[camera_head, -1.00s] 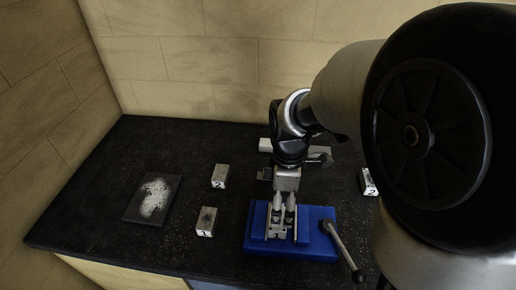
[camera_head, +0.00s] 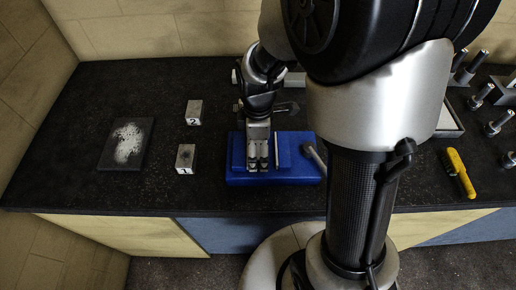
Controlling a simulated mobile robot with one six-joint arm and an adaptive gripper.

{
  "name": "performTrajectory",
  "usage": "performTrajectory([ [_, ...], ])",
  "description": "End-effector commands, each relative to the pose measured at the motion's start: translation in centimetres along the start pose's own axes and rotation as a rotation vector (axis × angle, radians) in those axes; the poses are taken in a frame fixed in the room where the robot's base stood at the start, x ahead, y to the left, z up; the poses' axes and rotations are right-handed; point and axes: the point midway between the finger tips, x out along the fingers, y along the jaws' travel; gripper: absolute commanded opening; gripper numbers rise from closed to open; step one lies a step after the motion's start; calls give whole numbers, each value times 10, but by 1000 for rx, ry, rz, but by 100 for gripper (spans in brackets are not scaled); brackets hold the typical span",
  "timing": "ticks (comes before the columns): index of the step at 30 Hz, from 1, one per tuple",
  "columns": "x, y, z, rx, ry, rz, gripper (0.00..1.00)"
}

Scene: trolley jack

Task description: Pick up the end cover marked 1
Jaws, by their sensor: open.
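A small pale block (camera_head: 185,158) with a dark 1 on its front stands on the black worktop, left of the blue vice (camera_head: 238,172). A similar block (camera_head: 194,112) marked 2 stands behind it. My gripper (camera_head: 258,165) points down over the middle of the blue vice, to the right of both blocks. Its jaws are open, with the fingertips low at the vice jaws. Whether the fingers touch anything there is too small to tell. The part between the vice jaws is mostly hidden by my gripper.
A dark plate (camera_head: 127,143) with a white speckled patch lies at the left. The vice's handle (camera_head: 314,158) sticks out at its right. A yellow-handled brush (camera_head: 459,172) and several upright bolts (camera_head: 481,95) are at the right. My arm hides the middle right of the worktop.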

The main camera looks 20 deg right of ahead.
Motion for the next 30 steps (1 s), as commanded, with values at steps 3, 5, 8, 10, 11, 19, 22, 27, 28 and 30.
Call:
performTrajectory([
  [3, -1, 0, 0, 0, 0, 0, 94],
  [5, -1, 0, 0, 0, 0, 0, 90],
  [8, -1, 0, 0, 0, 0, 0, 84],
  [10, -1, 0, 0, 0, 0, 0, 79],
  [11, -1, 0, 0, 0, 0, 0, 77],
  [19, -1, 0, 0, 0, 0, 0, 59],
  [22, -1, 0, 0, 0, 0, 0, 52],
  [27, -1, 0, 0, 0, 0, 0, 41],
  [28, -1, 0, 0, 0, 0, 0, 39],
  [30, -1, 0, 0, 0, 0, -1, 34],
])
